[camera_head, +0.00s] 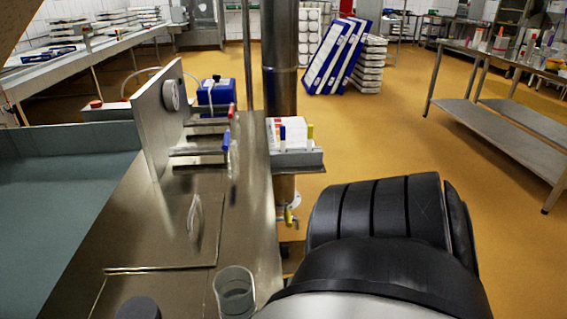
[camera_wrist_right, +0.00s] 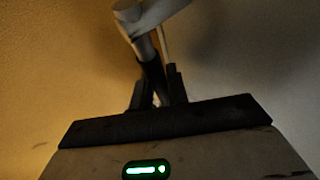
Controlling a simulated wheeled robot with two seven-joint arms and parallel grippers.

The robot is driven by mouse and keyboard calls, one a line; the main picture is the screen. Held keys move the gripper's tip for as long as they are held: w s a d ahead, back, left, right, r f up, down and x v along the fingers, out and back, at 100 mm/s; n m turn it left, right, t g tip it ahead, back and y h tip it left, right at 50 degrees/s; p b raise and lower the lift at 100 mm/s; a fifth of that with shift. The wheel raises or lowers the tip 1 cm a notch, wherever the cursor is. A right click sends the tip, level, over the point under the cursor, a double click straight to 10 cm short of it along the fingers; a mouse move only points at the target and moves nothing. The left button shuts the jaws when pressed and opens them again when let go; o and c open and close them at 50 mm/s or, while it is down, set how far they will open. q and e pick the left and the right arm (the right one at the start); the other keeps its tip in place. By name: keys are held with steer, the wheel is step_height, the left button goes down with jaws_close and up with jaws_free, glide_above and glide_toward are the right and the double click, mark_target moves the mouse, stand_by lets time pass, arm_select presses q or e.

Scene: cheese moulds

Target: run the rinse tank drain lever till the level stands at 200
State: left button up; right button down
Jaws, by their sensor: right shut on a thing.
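In the right wrist view my right gripper (camera_wrist_right: 156,92) is shut on a dark, narrow rod (camera_wrist_right: 149,70), which leads up to a pale grey fitting (camera_wrist_right: 140,18). I cannot tell for sure whether this is the drain lever. In the head view my black right arm fills the lower right, and its gripper is hidden. A basin with a teal surface (camera_head: 62,205) is at the left; it may be the rinse tank. A round dial (camera_head: 171,95) sits on an upright metal panel (camera_head: 154,125); its reading is not legible. My left gripper is out of view.
A steel counter (camera_head: 150,225) carries a clear beaker (camera_head: 236,292) and a blue container (camera_head: 216,93). Red-ended (camera_head: 231,111) and blue-ended (camera_head: 226,141) handles stick out beside the panel. A yellow-handled valve (camera_head: 288,215) is low by the post (camera_head: 280,60). Open floor lies right, before a steel table (camera_head: 510,135).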

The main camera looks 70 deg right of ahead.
steer(key=shift+s+f, duration=0.1)
steer(key=shift+s, duration=0.05)
steer(key=c, duration=1.6)
jaws_free()
steer(key=shift+c, duration=0.2)
